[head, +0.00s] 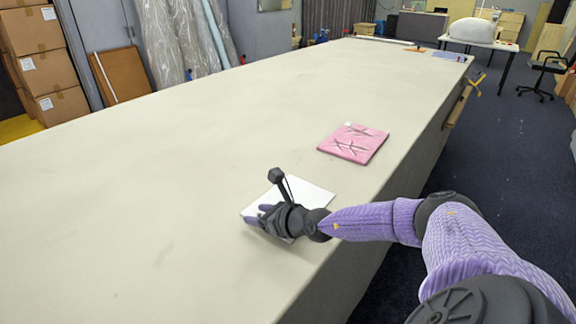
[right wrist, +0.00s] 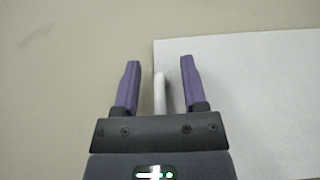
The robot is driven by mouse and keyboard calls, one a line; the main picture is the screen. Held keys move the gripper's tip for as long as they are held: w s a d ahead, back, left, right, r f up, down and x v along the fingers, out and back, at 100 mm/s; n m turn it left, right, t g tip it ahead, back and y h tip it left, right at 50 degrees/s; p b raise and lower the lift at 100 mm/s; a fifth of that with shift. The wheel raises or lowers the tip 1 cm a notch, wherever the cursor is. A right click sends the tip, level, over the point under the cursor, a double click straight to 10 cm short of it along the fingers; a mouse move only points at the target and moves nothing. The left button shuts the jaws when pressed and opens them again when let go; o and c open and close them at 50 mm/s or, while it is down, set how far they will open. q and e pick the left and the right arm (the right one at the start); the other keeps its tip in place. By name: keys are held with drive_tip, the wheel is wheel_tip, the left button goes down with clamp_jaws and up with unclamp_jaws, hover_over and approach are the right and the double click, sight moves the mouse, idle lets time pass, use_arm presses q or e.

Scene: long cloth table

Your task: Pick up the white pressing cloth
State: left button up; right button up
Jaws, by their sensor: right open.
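The white pressing cloth (head: 312,193) lies flat on the long table, near its right-hand edge. My right gripper (head: 258,213) is over the cloth's left part and hides some of it. In the right wrist view the cloth (right wrist: 255,105) fills the right side. There my right gripper (right wrist: 159,64) is open, its two purple fingers apart. A narrow white upright piece (right wrist: 160,92) shows between the fingers at the cloth's edge; I cannot tell whether either finger touches it. My left gripper is not in view.
A pink folded cloth (head: 354,142) with a small white tag lies farther along the table (head: 150,190). The rest of the near tabletop is bare. Cardboard boxes (head: 45,60) and plastic-wrapped rolls (head: 175,40) stand beyond the left edge.

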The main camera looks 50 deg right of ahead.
clamp_jaws()
drive_tip(key=shift+r, duration=0.1)
